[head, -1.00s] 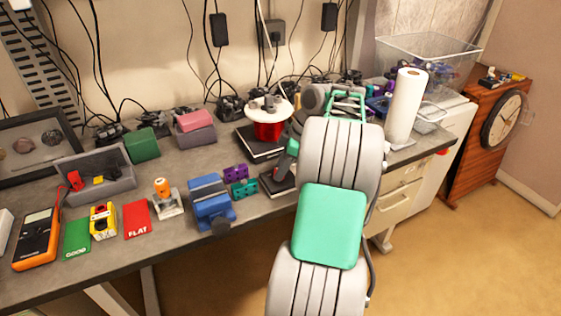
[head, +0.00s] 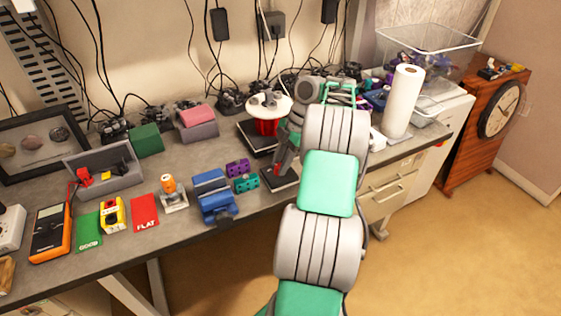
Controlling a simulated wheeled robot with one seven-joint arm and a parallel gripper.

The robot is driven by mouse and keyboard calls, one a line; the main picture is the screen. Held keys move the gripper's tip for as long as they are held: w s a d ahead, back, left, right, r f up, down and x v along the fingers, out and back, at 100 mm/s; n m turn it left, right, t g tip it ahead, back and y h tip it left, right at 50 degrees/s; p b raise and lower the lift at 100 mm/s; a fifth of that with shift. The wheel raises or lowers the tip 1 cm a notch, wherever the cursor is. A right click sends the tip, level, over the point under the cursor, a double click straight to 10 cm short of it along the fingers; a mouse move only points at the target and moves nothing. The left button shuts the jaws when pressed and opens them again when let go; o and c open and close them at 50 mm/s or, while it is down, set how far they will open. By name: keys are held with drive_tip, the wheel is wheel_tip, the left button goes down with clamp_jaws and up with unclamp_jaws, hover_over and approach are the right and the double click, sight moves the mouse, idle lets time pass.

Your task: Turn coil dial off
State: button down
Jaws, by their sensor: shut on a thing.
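A small dark box (head: 285,180) lies near the front edge of the bench, below my gripper. A small red part shows on top of it, right at the fingertips. My gripper (head: 279,165) points down onto this box from the right and is shut on what appears to be the coil dial there. The fingers and my arm hide most of the dial, so I cannot read its setting. Behind it, a red pot (head: 267,127) with a white top (head: 269,106) stands by a flat black unit (head: 257,139).
Purple (head: 237,168) and teal (head: 245,183) blocks and a blue vise (head: 212,195) stand just left of my gripper. A paper towel roll (head: 403,102) stands at the right. Cables hang behind the bench. Floor at the lower right is clear.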

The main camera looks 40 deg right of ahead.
drive_tip(key=c, duration=1.1)
unclamp_jaws()
drive_tip(key=p+v, duration=0.6)
drive_tip(key=v, duration=0.1)
drive_tip(key=shift+d+r, duration=0.15)
drive_tip(key=shift+r, duration=0.2)
